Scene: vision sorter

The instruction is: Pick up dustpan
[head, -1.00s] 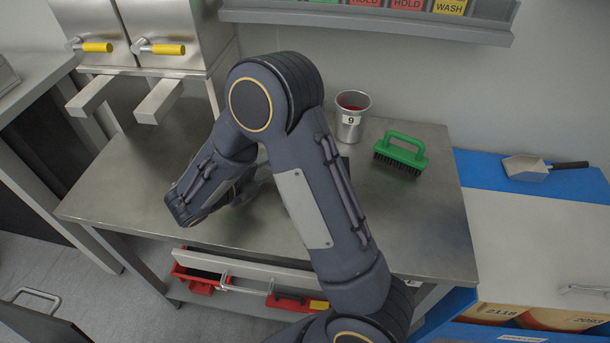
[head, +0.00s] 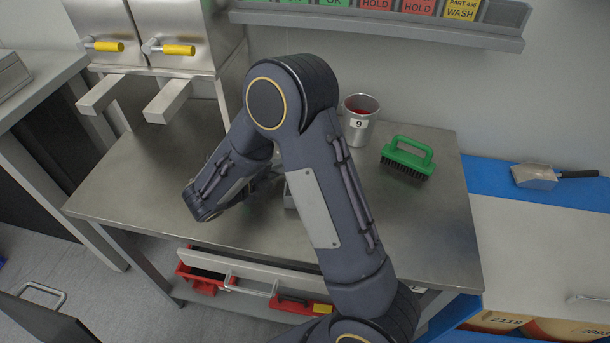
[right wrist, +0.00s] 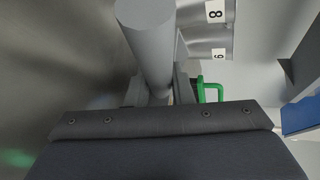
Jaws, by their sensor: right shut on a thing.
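A metal pan with a black handle (head: 535,177), which looks like the dustpan, lies on the blue surface at the far right of the head view, apart from my arm. My right gripper (head: 268,182) is over the middle of the steel table, mostly hidden behind my own arm. In the right wrist view my right gripper (right wrist: 158,93) is shut on a plain grey cylinder (right wrist: 147,35). What this cylinder belongs to cannot be told. My left gripper is not in view.
A green brush (head: 408,157) and a metal cup labelled 9 (head: 358,132) stand on the steel table (head: 425,225). Steel dispensers (head: 150,35) with yellow handles stand at the back left. A sign shelf (head: 380,22) overhangs the back.

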